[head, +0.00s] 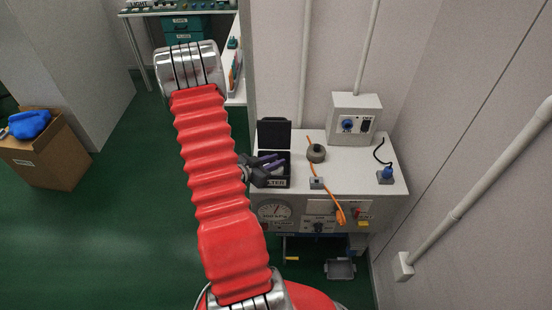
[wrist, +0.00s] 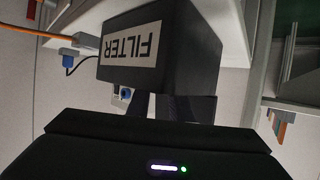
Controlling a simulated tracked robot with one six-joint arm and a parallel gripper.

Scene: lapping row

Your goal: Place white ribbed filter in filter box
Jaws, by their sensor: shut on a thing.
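The filter box (head: 274,184) is a small black box with a white label, standing on the white bench with its lid (head: 274,133) open behind it. My gripper (head: 272,163) reaches in from the left, with its fingers over the box opening. It is shut on the white ribbed filter, of which only a small pale patch (head: 279,170) shows at the fingers. In the wrist view the filter box (wrist: 150,50) appears upside down with its FILTER label. Its wall hides the fingertips and the filter there.
On the white bench (head: 357,182) are a grey round part (head: 316,153), an orange cable (head: 328,199), a blue plug (head: 387,173) and a control box (head: 354,118). A cardboard box (head: 48,160) stands far left. Green floor (head: 110,230) is clear at left.

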